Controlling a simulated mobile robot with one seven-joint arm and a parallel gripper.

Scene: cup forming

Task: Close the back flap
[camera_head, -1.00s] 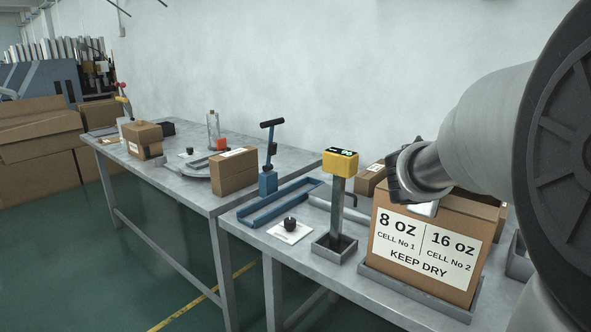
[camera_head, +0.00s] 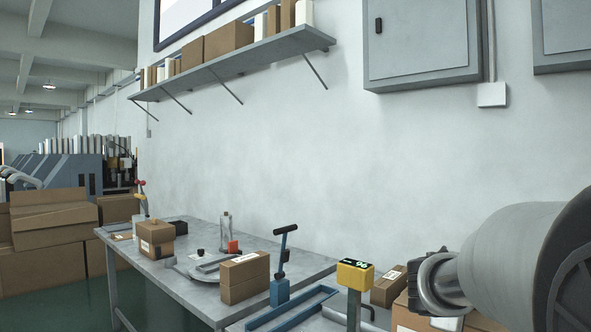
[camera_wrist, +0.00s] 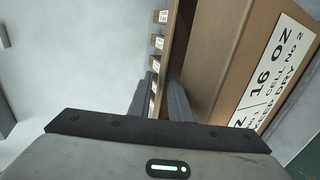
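The labelled carton (camera_wrist: 225,60) fills the right half of the wrist view, its white "16 OZ" label at the right edge. Its flaps cannot be clearly told apart. In the head view only a small part of the carton (camera_head: 408,316) shows at the bottom edge, partly behind my arm. My gripper (camera_wrist: 161,78) is over the carton's left edge in the wrist view, its two dark fingers a narrow gap apart. No object is clearly held between them. In the head view my gripper (camera_head: 442,300) is low at the right, its fingertips not clearly visible.
A yellow-topped display post (camera_head: 355,274), a blue lever tool (camera_head: 280,290) and small cartons (camera_head: 245,270) stand on the benches left of my arm. A shelf (camera_head: 240,65) and a grey wall cabinet (camera_head: 420,45) are above. Small white labels (camera_wrist: 160,16) show beside the carton.

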